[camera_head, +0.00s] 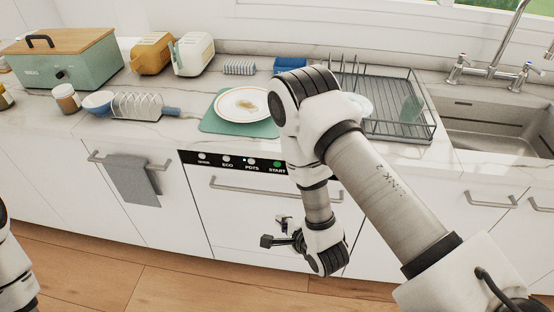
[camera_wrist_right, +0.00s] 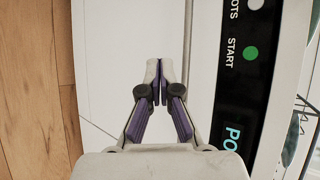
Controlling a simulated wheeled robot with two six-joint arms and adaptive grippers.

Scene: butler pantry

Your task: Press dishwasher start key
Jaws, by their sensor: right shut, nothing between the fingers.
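The dishwasher (camera_head: 250,209) has a white front and a black control strip along its top edge. The green start key (camera_head: 277,164) sits on that strip, with the word START below it; it also shows in the right wrist view (camera_wrist_right: 250,54). My right gripper (camera_head: 266,241) is shut and empty in front of the dishwasher door, lower than the strip. In the right wrist view its fingertips (camera_wrist_right: 160,64) are together, to the left of the start key and apart from it. My left gripper is out of view; only a piece of my left arm shows at the left edge.
Other keys, such as ECO (camera_head: 227,159) and POTS (camera_head: 251,161), share the strip. The dishwasher handle (camera_head: 248,189) juts out below it. A plate (camera_head: 241,104) on a green mat and a dish rack (camera_head: 400,115) stand on the counter above. A grey towel (camera_head: 132,180) hangs left.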

